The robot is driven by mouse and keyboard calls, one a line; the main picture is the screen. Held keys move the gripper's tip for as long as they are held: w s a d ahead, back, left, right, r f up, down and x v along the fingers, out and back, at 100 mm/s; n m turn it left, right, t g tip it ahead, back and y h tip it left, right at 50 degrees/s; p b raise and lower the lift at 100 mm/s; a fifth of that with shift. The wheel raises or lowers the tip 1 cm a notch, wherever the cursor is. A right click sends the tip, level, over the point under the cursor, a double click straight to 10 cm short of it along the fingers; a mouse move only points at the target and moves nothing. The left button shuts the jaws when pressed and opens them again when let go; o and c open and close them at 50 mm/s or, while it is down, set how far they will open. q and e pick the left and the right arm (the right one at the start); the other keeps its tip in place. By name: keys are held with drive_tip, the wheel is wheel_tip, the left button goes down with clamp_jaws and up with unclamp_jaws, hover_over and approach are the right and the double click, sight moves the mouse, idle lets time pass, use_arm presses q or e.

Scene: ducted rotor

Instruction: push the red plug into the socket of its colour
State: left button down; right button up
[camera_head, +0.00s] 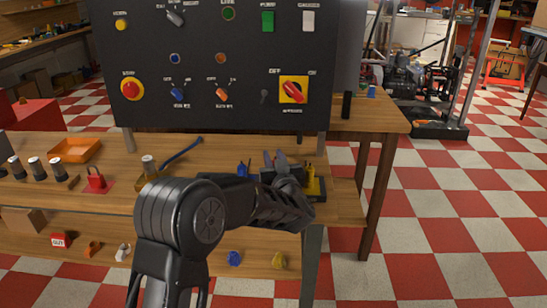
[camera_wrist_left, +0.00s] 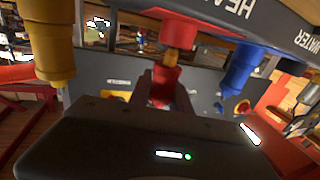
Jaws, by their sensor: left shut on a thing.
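My left gripper (camera_head: 276,160) is over the workbench, in front of the control panel. In the left wrist view its fingers (camera_wrist_left: 164,92) are shut on the red plug (camera_wrist_left: 162,84). The red socket (camera_wrist_left: 178,30) shows just above the plug in that picture, roughly in line with it, with a short orange part between them. I cannot tell whether the plug touches or has entered the socket. A yellow fitting (camera_wrist_left: 52,40) and a blue fitting (camera_wrist_left: 238,68) stand on either side. In the head view my arm and gripper hide the red pair. My right gripper is out of view.
The yellow fitting (camera_head: 310,173) and blue fitting (camera_head: 243,169) flank my gripper closely. The control panel (camera_head: 200,100) rises behind. A red padlock-like piece (camera_head: 96,180) and orange tray (camera_head: 77,151) are left. Blue (camera_head: 234,258) and yellow (camera_head: 279,260) pieces lie lower down.

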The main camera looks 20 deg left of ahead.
use_arm(q)
drive_tip(key=shift+f+b, duration=0.7)
drive_tip(key=shift+f, duration=0.35)
drive_tip(key=c, duration=1.1)
unclamp_jaws()
drive_tip(key=shift+v, duration=3.9)
